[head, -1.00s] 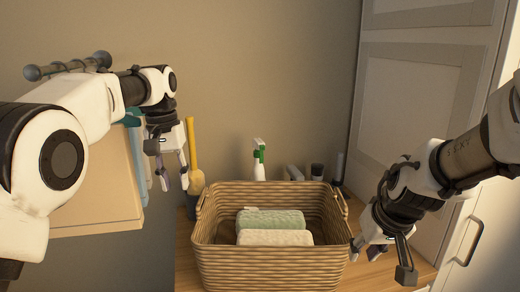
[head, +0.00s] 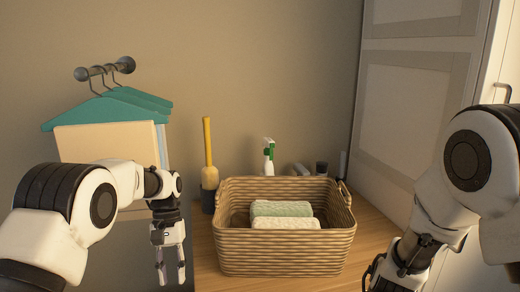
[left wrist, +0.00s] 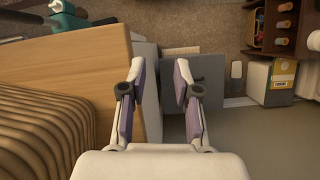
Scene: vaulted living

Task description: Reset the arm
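My left gripper (head: 171,265) hangs fingers down to the left of the wooden counter in the head view. In the left wrist view its two fingers (left wrist: 157,85) stand apart with nothing between them. My right gripper (head: 376,279) is at the lower right of the head view, partly cut off and hidden by its own arm, so its fingers cannot be read. Both arms are clear of the wicker basket (head: 285,250), whose side also shows in the left wrist view (left wrist: 40,135).
The basket holds a green towel (head: 281,208) and a white towel (head: 286,223) on the wooden counter (head: 375,228). Behind stand a brush (head: 208,175) and a spray bottle (head: 268,158). Teal hangers (head: 110,108) hang from a wall rail at left. A cabinet (head: 405,90) stands at right.

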